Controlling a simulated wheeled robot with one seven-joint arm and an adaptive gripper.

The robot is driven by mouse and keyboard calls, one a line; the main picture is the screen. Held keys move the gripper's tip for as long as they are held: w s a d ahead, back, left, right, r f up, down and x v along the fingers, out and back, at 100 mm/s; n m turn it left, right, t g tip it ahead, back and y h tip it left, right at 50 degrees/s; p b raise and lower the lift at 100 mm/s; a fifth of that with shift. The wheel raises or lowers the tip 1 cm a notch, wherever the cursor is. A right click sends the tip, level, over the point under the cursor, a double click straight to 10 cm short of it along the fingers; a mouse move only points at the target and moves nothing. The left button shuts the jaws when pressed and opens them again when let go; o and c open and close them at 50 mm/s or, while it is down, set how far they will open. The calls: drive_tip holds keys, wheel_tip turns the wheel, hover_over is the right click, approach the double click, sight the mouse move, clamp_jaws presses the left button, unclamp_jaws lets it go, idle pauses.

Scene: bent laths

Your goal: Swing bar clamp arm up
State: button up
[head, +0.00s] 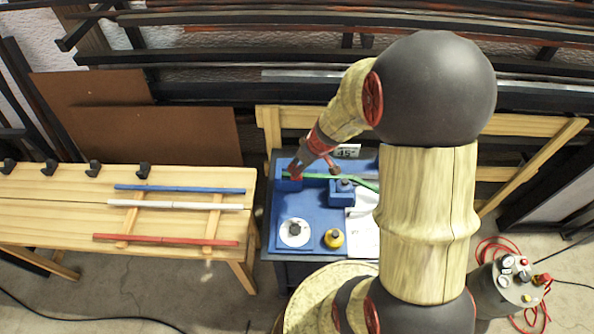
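My gripper (315,166) is over the back left of a blue work surface (300,213). Its two reddish fingers look spread apart, with nothing seen between them. A green lath (318,176) runs left to right just below the fingertips. Its left end meets a small blue block (288,185), with a red part (296,178) close to the left finger. A second blue block (341,198) with a dark knob on top stands right of it. I cannot make out the clamp arm for certain, or whether a finger touches anything.
A wooden bench (60,215) at left holds blue, white and red laths. A canister (512,285) with a red hose stands right. My arm hides the surface's right side.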

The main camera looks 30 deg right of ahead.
drive_tip(key=shift+b+x, duration=0.35)
drive_tip(key=shift+x, duration=1.3)
drive_tip(key=shift+c, duration=0.7)
drive_tip(key=c, duration=0.7)
clamp_jaws()
